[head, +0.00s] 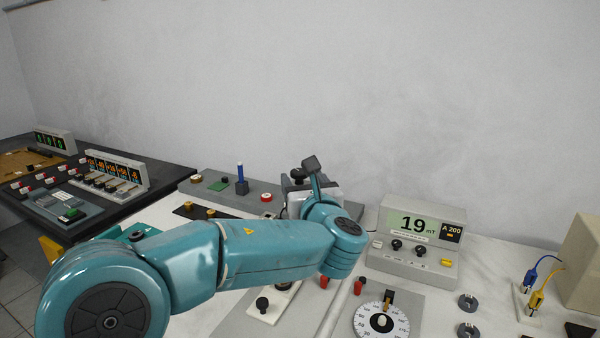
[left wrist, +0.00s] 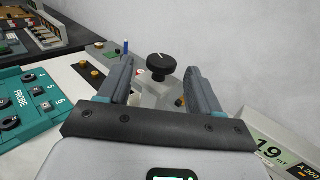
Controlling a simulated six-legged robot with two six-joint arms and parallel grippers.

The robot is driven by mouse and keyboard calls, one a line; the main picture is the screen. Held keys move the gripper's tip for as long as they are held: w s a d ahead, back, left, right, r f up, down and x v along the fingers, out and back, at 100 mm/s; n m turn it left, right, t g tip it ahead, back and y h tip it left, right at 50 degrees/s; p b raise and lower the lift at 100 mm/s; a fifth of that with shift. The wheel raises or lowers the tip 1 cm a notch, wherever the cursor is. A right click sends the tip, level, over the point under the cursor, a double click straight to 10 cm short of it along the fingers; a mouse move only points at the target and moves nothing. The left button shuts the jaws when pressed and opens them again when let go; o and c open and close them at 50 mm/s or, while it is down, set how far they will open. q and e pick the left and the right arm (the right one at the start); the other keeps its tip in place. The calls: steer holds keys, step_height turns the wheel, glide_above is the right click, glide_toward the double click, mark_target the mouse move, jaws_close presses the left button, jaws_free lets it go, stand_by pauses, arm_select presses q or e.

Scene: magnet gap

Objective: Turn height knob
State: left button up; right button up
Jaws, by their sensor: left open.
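The height knob (left wrist: 161,68) is a black round knob with a white mark on top, on a grey stand in the left wrist view. My left gripper (left wrist: 158,82) is open, its two grey fingers on either side of the knob in the picture. Clear gaps show on both sides, and nothing is held. Whether the fingertips reach as far as the knob I cannot tell. In the head view a black knob (head: 298,174) shows just past my wrist, and my arm hides most of the stand and the fingers. My right gripper is not in view.
A meter (head: 418,238) reading 19 mT stands right of my wrist. A white dial (head: 366,328) lies in front of it. A teal probe box (left wrist: 35,100) is at the left in the wrist view. Blue and yellow leads (head: 536,298) are at the far right.

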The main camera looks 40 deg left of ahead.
mark_target(301, 176)
arm_select(q)
steer(key=x, duration=0.4)
steer(key=shift+w+a, duration=0.2)
steer(key=shift+w+a+f, duration=0.1)
steer(key=shift+w, duration=0.1)
steer(key=shift+s, duration=0.1)
steer(key=c, duration=1)
